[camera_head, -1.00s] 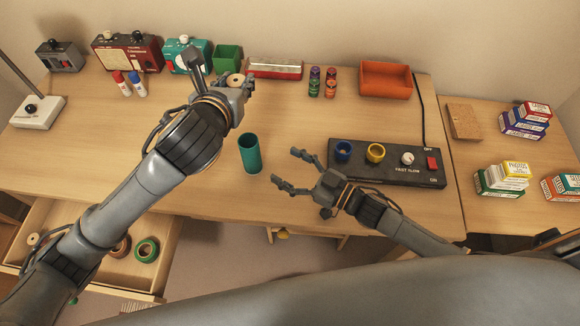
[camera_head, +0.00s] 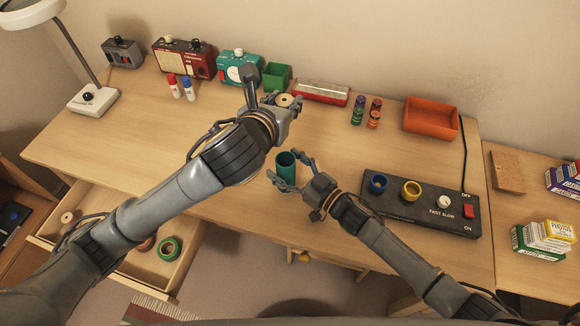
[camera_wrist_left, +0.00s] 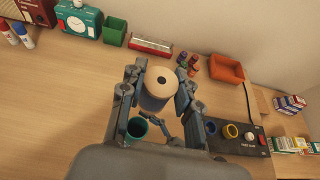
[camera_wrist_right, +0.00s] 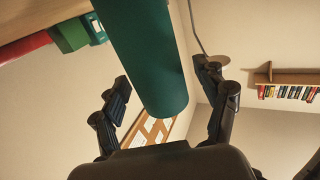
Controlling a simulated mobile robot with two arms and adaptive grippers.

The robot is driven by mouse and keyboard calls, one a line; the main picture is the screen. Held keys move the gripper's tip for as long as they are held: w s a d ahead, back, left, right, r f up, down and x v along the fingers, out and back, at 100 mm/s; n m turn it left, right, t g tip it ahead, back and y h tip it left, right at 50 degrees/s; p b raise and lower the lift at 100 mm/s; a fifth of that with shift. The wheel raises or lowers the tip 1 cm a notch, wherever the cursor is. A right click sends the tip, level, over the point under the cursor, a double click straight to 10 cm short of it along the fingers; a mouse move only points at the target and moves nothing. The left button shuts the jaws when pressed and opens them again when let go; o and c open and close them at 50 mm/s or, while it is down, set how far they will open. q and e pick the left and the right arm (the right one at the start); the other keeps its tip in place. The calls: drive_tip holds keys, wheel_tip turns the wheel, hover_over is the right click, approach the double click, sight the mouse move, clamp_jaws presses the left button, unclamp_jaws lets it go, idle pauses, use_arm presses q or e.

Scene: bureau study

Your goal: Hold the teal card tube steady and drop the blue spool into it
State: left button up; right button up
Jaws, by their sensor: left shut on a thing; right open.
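The blue spool (camera_wrist_left: 156,97), with a cream top face, is held in my left gripper (camera_wrist_left: 157,88) in the left wrist view. In the head view my left gripper (camera_head: 284,103) is above the desk, up and slightly left of the tube. The teal card tube (camera_head: 286,168) stands upright and open-topped on the desk. My right gripper (camera_head: 285,171) is open, with its fingers on either side of the tube. The right wrist view shows the tube (camera_wrist_right: 145,55) between the spread fingers (camera_wrist_right: 165,95), with gaps visible on both sides.
A black control panel (camera_head: 395,211) with blue and yellow rings lies right of the tube. An orange tray (camera_head: 430,119), small bottles (camera_head: 366,112), a red-and-white box (camera_head: 320,93) and a green box (camera_head: 277,76) stand along the back. An open drawer (camera_head: 190,257) juts out at front left.

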drive_tip(key=c, duration=1.2)
use_arm(q)
wheel_tip(320, 180, down, 13)
use_arm(e)
drive_tip(key=shift+c, duration=0.2)
idle(0.6)
use_arm(q)
drive_tip(key=o, duration=1)
drive_tip(key=shift+o, duration=0.2)
drive_tip(key=v, duration=1.2)
